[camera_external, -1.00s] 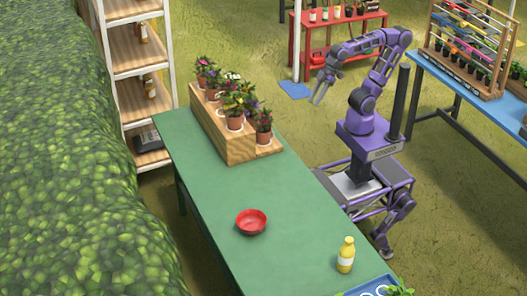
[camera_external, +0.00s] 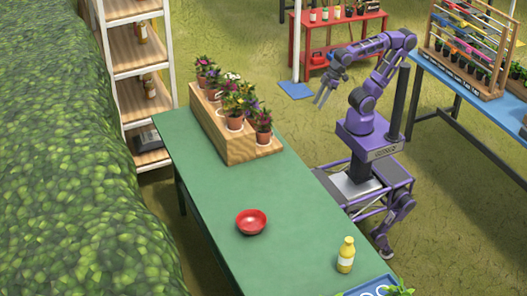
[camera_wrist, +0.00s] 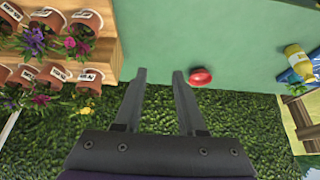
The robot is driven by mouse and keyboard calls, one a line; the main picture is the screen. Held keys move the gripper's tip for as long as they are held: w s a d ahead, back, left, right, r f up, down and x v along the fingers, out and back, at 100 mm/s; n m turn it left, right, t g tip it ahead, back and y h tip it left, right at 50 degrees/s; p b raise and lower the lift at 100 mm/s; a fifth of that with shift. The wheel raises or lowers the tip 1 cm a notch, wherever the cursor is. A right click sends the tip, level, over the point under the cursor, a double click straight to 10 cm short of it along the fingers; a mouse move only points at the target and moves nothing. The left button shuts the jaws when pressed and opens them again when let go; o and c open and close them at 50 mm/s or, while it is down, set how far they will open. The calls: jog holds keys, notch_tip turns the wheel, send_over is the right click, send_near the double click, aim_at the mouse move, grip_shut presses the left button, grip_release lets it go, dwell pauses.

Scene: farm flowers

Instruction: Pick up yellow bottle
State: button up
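The yellow bottle (camera_external: 346,255) stands upright on the green table (camera_external: 205,180), near its front right edge in the external view. It has a pale label band and also shows at the right of the wrist view (camera_wrist: 296,58). My gripper (camera_external: 320,97) is up in the air beyond the table's right edge, far from the bottle. In the wrist view its two fingers (camera_wrist: 158,74) stand apart with nothing between them, so it is open and empty.
A red bowl (camera_external: 251,222) sits on the table left of the bottle. A blue tray (camera_external: 370,286) with a plant is close in front of the bottle. A wooden stand (camera_external: 225,143) with several potted flowers fills the far end.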

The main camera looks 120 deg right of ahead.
jog(key=shift+o, duration=0.2)
jog(key=o, duration=0.9)
